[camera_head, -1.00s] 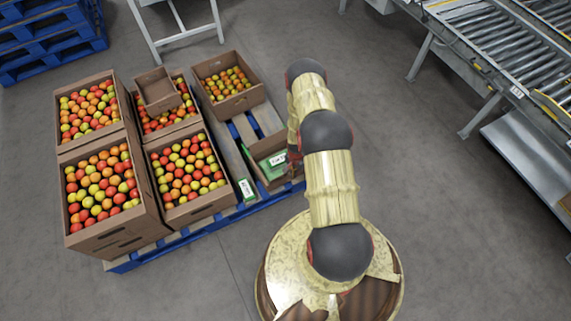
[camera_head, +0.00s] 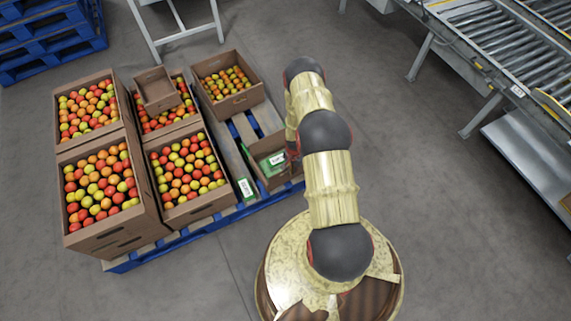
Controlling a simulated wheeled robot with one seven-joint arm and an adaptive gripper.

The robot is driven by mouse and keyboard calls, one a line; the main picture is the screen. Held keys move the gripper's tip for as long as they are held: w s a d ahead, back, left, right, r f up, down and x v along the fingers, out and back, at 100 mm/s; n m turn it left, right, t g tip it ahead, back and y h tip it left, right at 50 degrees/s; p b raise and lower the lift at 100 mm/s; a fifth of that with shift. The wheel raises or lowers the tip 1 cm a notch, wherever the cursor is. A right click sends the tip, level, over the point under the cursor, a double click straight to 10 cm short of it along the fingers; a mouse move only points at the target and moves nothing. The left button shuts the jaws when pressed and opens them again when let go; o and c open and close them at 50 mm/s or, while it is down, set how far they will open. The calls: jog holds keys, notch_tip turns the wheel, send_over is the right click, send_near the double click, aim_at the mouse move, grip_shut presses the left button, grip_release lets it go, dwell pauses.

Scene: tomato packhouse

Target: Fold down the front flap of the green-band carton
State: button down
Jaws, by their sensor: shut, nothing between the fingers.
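The green-band carton (camera_head: 257,154) is a small open brown box at the right front of the pallet. A green panel with a white label (camera_head: 277,159) shows at it. Another green piece with a white label (camera_head: 246,187) sits by the pallet's front edge, left of the carton; I cannot tell whether it belongs to the carton. My gripper (camera_head: 292,157) shows only as a dark part at the carton's right side, shut and empty. My arm hides its fingertips and the carton's right end. I cannot tell whether it touches the flap.
Brown crates of red and yellow tomatoes (camera_head: 205,206) fill the pallet's left and back. A small empty-looking box (camera_head: 153,86) rests on one. The blue pallet (camera_head: 150,257) has bare slats between crates and carton. A roller conveyor (camera_head: 490,45) stands right; floor between is clear.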

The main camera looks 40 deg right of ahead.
jog(key=shift+w+d+b, duration=0.15)
jog(key=shift+w+b, duration=0.4)
jog(key=shift+w, duration=0.45)
jog(key=shift+w+d+b, duration=0.2)
jog(key=shift+w+b, duration=0.3)
jog(key=shift+w, duration=0.45)
jog(key=shift+w+d+b, duration=0.15)
jog(key=shift+w+b, duration=0.4)
jog(key=shift+w, duration=0.55)
jog(key=w+f, duration=0.1)
jog(key=w, duration=0.1)
jog(key=w+f, duration=0.1)
jog(key=shift+w+d+f, duration=0.1)
jog(key=shift+d+f, duration=0.15)
jog(key=shift+f, duration=0.2)
notch_tip(320, 180, up, 8)
jog(key=p, duration=0.4)
jog(key=shift+f, duration=0.15)
jog(key=shift+w, duration=0.15)
